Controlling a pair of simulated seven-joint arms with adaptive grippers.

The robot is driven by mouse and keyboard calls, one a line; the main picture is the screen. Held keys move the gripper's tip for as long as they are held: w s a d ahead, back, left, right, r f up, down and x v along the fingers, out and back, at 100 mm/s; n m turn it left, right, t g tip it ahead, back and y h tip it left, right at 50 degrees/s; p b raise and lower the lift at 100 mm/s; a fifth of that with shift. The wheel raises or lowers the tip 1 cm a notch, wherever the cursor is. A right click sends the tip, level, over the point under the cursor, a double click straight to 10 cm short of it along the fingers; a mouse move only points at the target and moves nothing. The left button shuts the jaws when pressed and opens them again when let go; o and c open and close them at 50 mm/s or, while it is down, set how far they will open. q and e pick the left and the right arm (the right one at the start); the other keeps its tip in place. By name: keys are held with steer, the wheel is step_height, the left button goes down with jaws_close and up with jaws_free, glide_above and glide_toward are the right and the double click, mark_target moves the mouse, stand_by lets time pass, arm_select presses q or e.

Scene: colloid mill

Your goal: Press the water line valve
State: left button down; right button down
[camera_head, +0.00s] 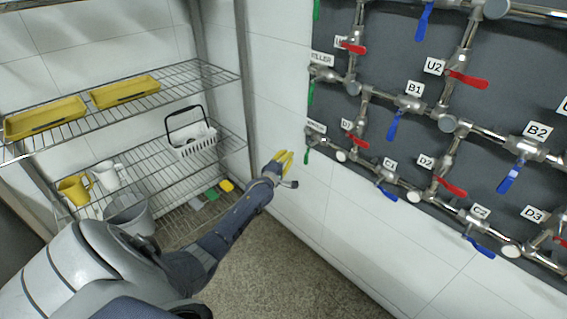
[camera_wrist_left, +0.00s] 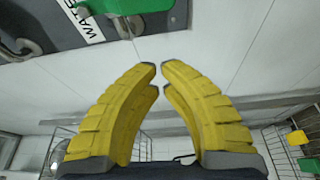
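The water line valve has a green lever (camera_head: 306,156) and a small label (camera_head: 316,127) at the lower left end of the pipe panel. In the left wrist view, part of a label reading "WATE" (camera_wrist_left: 80,20) and the green lever (camera_wrist_left: 128,6) show at the top left, cut by the frame edge. My left gripper (camera_head: 285,157) is just left of the lever, apart from it. Its yellow fingers (camera_wrist_left: 159,75) are drawn together to a narrow gap at the tips, with nothing between them. My right gripper is out of view.
More valves fill the panel to the right, with red levers (camera_head: 466,79) and blue levers (camera_head: 393,125). A green lever (camera_head: 310,92) is above the water valve. A wire shelf (camera_head: 180,82) with yellow trays (camera_head: 124,91) and a white basket (camera_head: 193,140) stands left. Floor between is clear.

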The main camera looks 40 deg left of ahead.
mark_target(306, 160)
arm_select(q)
steer(key=d, duration=0.1)
steer(key=w+d, duration=0.1)
steer(key=d, duration=0.1)
steer(key=shift+w+d+f, duration=0.1)
steer(key=shift+w+d, duration=0.2)
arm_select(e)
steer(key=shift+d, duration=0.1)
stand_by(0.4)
arm_select(q)
steer(key=shift+s, duration=0.1)
steer(key=shift+d+f+n, duration=0.1)
steer(key=shift+d+n, duration=0.1)
steer(key=shift+n, duration=0.1)
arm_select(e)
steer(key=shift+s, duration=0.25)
